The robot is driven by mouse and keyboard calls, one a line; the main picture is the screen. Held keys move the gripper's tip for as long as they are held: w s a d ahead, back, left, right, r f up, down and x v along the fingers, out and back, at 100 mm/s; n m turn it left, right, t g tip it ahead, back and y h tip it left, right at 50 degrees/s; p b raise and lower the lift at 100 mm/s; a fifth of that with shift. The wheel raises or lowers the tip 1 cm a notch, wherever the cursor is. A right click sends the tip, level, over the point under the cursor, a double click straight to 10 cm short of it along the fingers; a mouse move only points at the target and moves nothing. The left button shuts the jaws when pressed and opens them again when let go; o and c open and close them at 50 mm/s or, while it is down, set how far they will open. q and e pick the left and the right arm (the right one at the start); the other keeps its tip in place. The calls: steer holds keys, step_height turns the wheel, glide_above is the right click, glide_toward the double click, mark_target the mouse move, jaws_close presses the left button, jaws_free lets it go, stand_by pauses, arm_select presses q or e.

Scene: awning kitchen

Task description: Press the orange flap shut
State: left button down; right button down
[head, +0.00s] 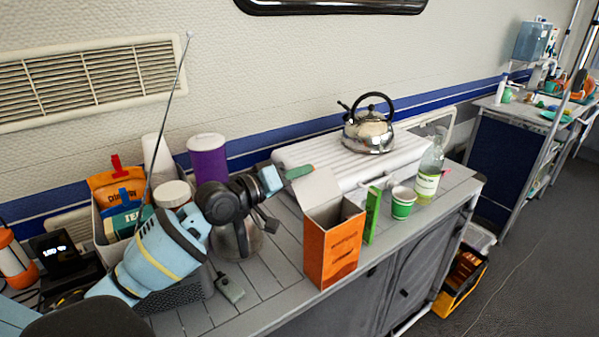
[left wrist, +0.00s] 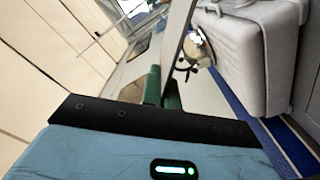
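The orange box (head: 335,245) stands upright near the counter's front edge in the head view. Its top is open, and a flap (head: 319,190) with a pale inner face stands raised at the back left. My left gripper (head: 299,171) reaches in from the left, with its green fingertips beside the flap's upper edge. I cannot tell whether they touch it. My right gripper is not in view.
A thin green box (head: 372,215), a green cup (head: 402,202) and a bottle (head: 429,174) stand right of the orange box. A kettle (head: 369,131) sits on a white ribbed case (head: 310,153) behind. A glass pot (head: 236,238) is under my left wrist.

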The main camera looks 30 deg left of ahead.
mark_target(305, 184)
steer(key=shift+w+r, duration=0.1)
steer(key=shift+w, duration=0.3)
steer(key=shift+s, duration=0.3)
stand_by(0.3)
arm_select(q)
steer(key=shift+r, duration=0.15)
